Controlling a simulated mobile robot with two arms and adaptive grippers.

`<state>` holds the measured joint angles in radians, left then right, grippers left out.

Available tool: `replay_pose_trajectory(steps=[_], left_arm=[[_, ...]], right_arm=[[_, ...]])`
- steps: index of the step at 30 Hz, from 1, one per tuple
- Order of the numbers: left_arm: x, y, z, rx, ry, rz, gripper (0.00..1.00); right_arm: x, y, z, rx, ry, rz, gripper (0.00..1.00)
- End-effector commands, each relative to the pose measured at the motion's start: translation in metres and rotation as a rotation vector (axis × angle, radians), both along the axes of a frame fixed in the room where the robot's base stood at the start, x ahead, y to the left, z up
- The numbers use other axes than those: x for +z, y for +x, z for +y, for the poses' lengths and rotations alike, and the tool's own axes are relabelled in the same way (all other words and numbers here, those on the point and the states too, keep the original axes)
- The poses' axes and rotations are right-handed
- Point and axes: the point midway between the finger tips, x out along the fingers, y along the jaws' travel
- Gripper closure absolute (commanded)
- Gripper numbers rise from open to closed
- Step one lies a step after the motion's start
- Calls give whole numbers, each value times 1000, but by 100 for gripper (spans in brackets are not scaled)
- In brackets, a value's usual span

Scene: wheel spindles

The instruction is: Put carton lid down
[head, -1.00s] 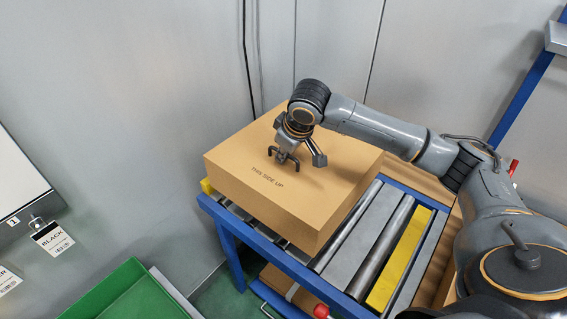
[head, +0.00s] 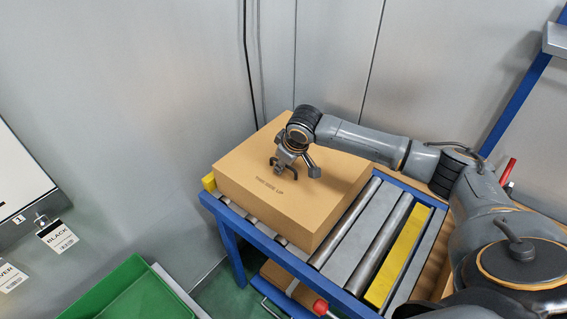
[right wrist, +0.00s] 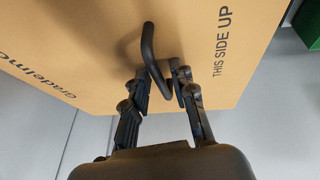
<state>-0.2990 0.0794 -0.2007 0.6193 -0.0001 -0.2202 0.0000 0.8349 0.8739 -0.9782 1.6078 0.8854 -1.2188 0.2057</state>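The carton lid (head: 335,180) is a brown cardboard top marked "THIS SIDE UP". It sits level on the carton at the left end of the roller table, and no gap shows between lid and carton. The lid also fills the upper part of the right wrist view (right wrist: 90,50). A dark bent handle (right wrist: 149,45) rises from the lid. My right gripper (right wrist: 162,84) has its fingers close on both sides of this handle and looks shut on it. In the head view my right gripper (head: 284,164) is low over the lid. My left gripper is out of view.
The roller table (head: 338,258) has a blue frame, and its rollers right of the carton are clear. A yellow strip (head: 398,258) lies across it. A grey wall stands behind. A green bin (head: 130,290) is at lower left.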

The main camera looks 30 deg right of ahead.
Motion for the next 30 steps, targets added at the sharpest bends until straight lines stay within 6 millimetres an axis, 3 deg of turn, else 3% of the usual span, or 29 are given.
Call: replay_pose_trajectory(steps=[9, 13, 24, 30], left_arm=[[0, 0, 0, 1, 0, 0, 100], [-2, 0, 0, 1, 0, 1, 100], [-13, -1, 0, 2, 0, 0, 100], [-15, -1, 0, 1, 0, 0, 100]], right_arm=[[1, -1, 0, 1, 0, 1, 70], [10, -5, 0, 2, 2, 0, 70], [79, -35, -1, 1, 0, -3, 70], [103, -47, -1, 1, 0, -1, 70]])
